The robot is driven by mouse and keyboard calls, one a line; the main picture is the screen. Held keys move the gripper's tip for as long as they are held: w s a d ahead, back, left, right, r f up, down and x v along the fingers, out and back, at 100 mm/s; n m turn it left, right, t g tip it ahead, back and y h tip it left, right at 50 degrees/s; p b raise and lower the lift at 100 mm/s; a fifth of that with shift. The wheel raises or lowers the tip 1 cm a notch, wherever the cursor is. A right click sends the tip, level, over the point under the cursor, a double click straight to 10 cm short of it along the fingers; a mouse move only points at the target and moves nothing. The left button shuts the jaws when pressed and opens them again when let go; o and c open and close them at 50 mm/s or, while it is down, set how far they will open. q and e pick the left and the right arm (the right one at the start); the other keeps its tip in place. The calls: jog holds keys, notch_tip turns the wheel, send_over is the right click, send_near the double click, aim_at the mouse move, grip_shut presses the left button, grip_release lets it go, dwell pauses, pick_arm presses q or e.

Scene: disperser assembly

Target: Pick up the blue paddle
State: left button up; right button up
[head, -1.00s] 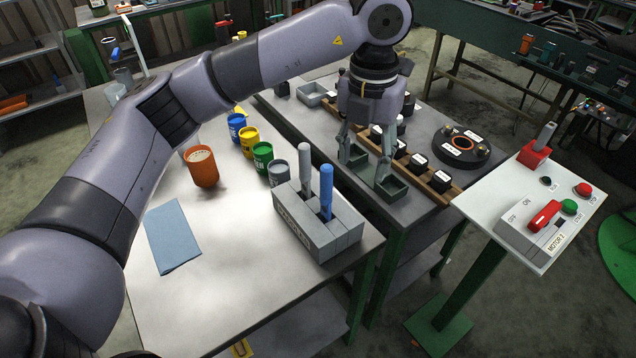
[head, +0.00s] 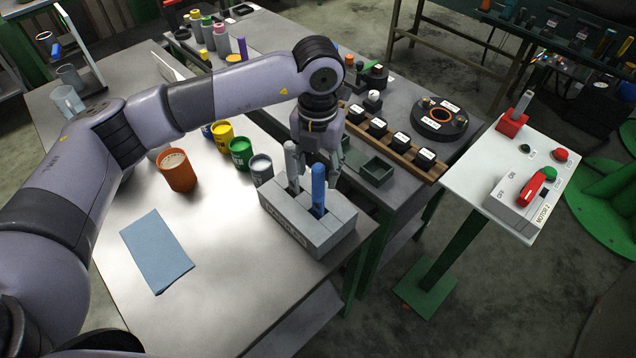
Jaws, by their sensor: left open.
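The blue paddle (head: 318,189) stands upright in the right slot of a grey slotted block (head: 298,231) on the near table. A grey paddle (head: 292,166) stands beside it in the same block. My left gripper (head: 320,172) is open and points down, just behind and above the tops of the two paddles. The paddles partly hide its fingers, so I cannot tell whether they touch the blue one. My right gripper is out of view.
An orange cup (head: 177,171), a yellow tin (head: 222,134), a green tin (head: 241,155) and a grey tin (head: 261,169) stand left of the block. A blue cloth (head: 156,250) lies in front. A white switch panel (head: 487,170) is at right.

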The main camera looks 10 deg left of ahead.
aim_at(318, 188)
pick_arm(q)
jog(key=shift+a+f, duration=0.1)
jog(key=shift+f, duration=0.8)
jog(key=shift+f+p, duration=0.5)
jog(key=shift+p, duration=0.25)
jog(key=f+p, duration=0.1)
jog(key=f, duration=0.1)
jog(key=f+p, duration=0.1)
jog(key=shift+w+f, duration=0.2)
jog(key=shift+f, duration=0.55)
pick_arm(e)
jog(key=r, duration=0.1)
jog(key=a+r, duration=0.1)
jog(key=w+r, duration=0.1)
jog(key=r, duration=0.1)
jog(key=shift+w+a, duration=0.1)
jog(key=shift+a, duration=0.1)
pick_arm(q)
jog(key=shift+c, duration=0.8)
grip_shut()
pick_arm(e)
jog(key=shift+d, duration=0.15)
